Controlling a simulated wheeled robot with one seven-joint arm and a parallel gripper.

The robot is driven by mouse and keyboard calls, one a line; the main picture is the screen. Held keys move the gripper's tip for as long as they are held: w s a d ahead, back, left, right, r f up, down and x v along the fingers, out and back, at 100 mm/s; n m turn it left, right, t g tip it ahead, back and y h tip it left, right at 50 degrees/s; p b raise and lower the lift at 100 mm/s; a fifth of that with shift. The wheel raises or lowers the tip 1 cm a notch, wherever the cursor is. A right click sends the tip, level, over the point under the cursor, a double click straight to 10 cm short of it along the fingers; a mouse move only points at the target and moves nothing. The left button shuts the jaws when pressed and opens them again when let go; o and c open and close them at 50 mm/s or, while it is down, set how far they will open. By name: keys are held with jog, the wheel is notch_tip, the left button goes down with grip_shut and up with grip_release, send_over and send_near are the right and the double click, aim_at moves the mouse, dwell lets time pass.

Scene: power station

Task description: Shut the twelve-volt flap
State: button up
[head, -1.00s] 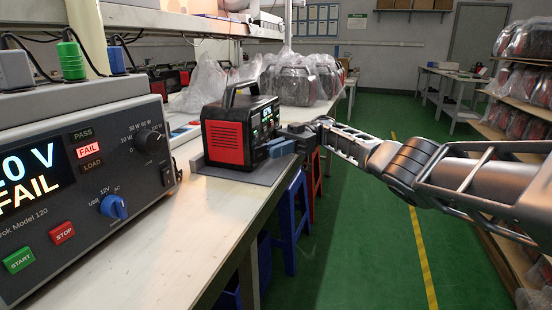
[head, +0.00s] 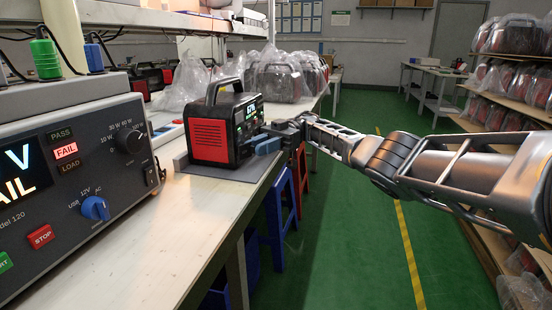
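The power station (head: 222,130), a black box with a red side panel and a top handle, stands upright on a dark mat (head: 232,170) on the bench. Its lit display side faces right, towards my arm, and is seen only at a steep angle. My gripper (head: 272,143) is at the lower part of that side, touching it or very close. A blue piece shows at the gripper's end. I cannot make out the twelve-volt flap; it is too small or hidden by the gripper. Whether the fingers are open or shut does not show.
A grey tester (head: 75,175) reading FAIL stands on the near left of the bench (head: 150,225). Bagged power stations (head: 283,80) stand behind on the bench. Blue stools (head: 280,205) stand under its edge. Shelves (head: 510,90) line the right; the green floor between is clear.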

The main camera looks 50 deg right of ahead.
jog(key=shift+s+r+m+t+p, duration=0.1)
jog(key=shift+r+m+t+p, duration=0.4)
jog(key=shift+p, duration=1.5)
jog(key=t+p, duration=0.1)
jog(key=p, duration=0.3)
jog(key=s+m+t+p, duration=0.1)
jog(key=t+p, duration=0.1)
jog(key=p, duration=0.1)
jog(key=shift+a+f+m+h+p, duration=0.15)
jog(key=shift+a+m+h+p, duration=0.05)
jog(key=shift+m+h+p, duration=0.15)
